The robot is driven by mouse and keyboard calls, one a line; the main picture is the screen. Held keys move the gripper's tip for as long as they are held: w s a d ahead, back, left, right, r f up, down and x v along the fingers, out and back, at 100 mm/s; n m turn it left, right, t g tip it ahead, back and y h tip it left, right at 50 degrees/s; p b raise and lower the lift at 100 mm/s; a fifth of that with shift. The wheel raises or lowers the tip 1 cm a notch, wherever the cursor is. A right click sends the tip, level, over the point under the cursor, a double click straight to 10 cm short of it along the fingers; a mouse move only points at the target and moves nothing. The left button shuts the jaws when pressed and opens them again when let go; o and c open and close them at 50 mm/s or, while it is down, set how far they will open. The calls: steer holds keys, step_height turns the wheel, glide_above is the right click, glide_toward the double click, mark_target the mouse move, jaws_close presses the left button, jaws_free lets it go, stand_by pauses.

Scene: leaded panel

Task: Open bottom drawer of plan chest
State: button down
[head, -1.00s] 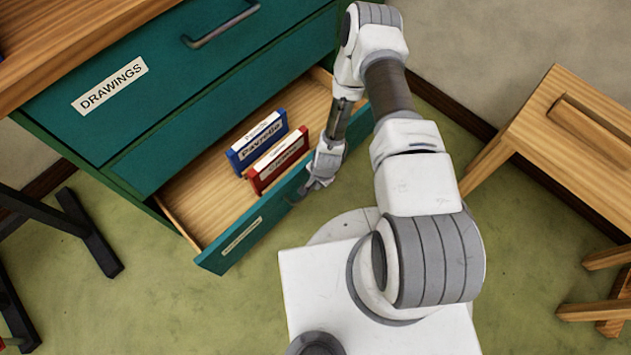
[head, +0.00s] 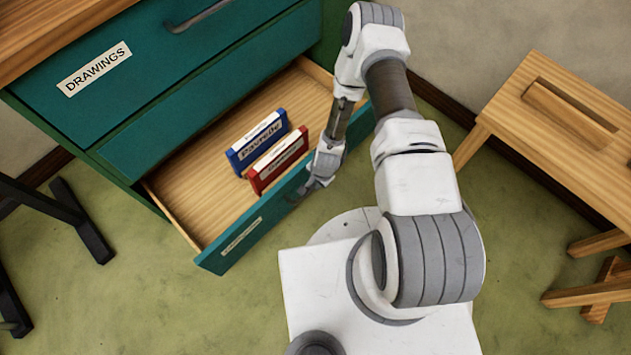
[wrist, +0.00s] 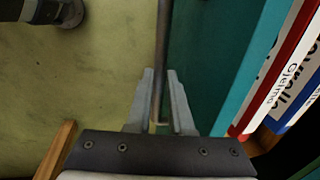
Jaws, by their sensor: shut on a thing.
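The green plan chest (head: 185,130) stands at the upper left in the head view. Its bottom drawer (head: 242,237) is pulled well out, with its bare wooden floor showing. A blue box (head: 257,142) and a red box (head: 277,160) stand upright inside it. My gripper (head: 297,194) is at the front of this drawer. In the wrist view its two fingers (wrist: 160,110) are shut on the drawer's thin bar handle (wrist: 162,50). The drawer front (wrist: 205,60) lies just right of the fingers. In the head view the handle is mostly hidden by my gripper.
A wooden stool or bench (head: 545,120) stands at the right. A black trestle leg (head: 80,225) is at the left. Green floor (head: 150,300) is free in front of the chest. The upper drawer labelled DRAWINGS (head: 95,70) is shut.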

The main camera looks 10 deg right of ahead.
stand_by(0.3)
steer(key=c, duration=0.8)
jaws_free()
steer(key=shift+r, duration=0.1)
steer(key=s+r+p, duration=0.1)
steer(key=r+p, duration=0.1)
steer(key=r, duration=0.3)
steer(key=d+r+p, duration=0.1)
steer(key=r+p, duration=0.1)
steer(key=r, duration=0.4)
steer(key=s+d+r+p, duration=0.1)
steer(key=r+p, duration=0.1)
steer(key=r, duration=0.4)
steer(key=shift+s, duration=0.35)
